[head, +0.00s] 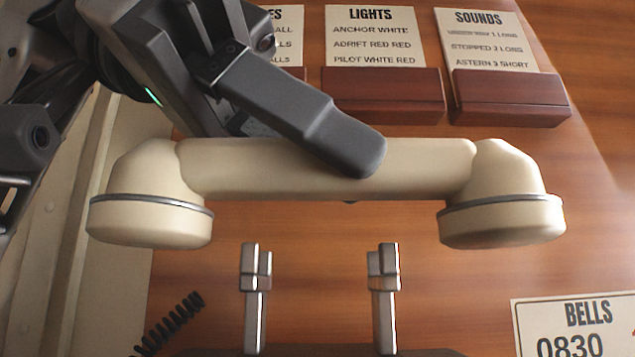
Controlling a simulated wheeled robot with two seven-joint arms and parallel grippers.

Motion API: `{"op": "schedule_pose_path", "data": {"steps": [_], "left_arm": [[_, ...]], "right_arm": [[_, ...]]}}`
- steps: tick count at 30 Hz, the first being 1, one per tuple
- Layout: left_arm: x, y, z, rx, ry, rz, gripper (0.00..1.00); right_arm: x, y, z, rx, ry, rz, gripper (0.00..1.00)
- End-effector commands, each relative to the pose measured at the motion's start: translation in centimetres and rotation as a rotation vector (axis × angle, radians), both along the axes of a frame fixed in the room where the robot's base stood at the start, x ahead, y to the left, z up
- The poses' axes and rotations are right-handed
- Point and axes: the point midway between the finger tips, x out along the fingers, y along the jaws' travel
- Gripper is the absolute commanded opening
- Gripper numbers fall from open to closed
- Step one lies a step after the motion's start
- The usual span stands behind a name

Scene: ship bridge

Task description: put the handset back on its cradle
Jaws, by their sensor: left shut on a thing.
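The cream handset (420,162) is held level, its two round ends facing down. My left gripper (350,160) comes in from the upper left and is shut on the middle of the handset's grip; one finger shows in front, the other is mostly hidden behind. The cradle shows as two upright metal prongs, a left one (256,300) and a right one (384,300), at the bottom middle. In the picture the handset is above the prongs, with a visible gap between. The cradle's base is mostly cut off by the lower edge. My right gripper is not in view.
A black coiled cord (170,325) is at the lower left. Cards headed LIGHTS (370,45) and SOUNDS (485,45) stand in dark red wooden holders (385,95) behind the handset. A BELLS card (575,325) is at the lower right. Bare wood surrounds the prongs.

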Motion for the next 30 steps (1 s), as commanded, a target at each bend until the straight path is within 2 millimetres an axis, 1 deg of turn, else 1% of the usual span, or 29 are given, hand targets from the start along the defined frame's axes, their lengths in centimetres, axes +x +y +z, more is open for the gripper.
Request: {"op": "schedule_pose_path", "data": {"steps": [3, 8, 30], "left_arm": [[0.2, -0.1, 0.1, -0.004, 0.002, -0.006, 0.00], [1.5, -0.1, 0.0, -0.004, 0.002, -0.003, 0.00], [8.1, 0.0, -0.6, -0.004, 0.002, -0.001, 0.00]], "right_arm": [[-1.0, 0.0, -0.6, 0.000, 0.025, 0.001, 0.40], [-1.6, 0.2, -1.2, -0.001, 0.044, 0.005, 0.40], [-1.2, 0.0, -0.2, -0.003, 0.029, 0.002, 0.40]]}}
